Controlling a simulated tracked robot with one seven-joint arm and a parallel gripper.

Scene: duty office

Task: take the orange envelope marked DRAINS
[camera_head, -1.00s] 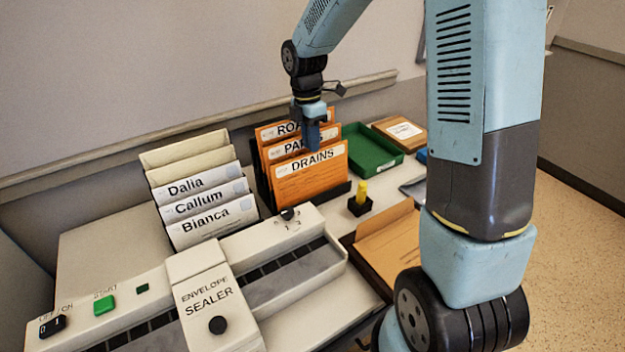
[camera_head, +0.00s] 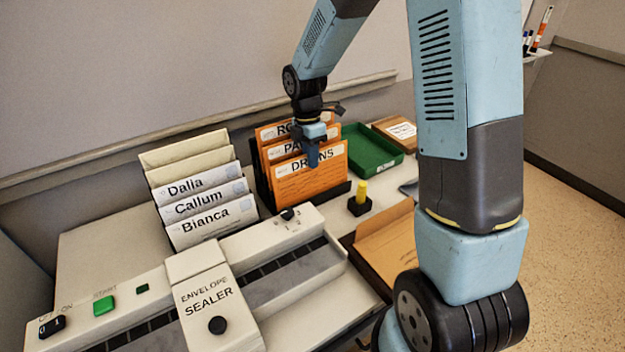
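The orange envelope marked DRAINS (camera_head: 308,183) stands upright at the front of a black rack (camera_head: 263,188), in the middle of the view. Two more orange envelopes stand behind it, their labels partly covered by my gripper. My gripper (camera_head: 313,158) points down at the top edge of the DRAINS envelope and covers part of the label's middle letters. One blue finger shows in front of the envelope's face. I cannot tell whether the other finger is behind the envelope, or whether the fingers touch it.
White and cream envelopes marked Dalia, Callum and Bianca (camera_head: 211,222) stand at the left. The envelope sealer (camera_head: 215,295) lies in front. A green tray (camera_head: 371,153), a yellow-topped stamp (camera_head: 361,192) and a brown folder (camera_head: 388,243) are to the right.

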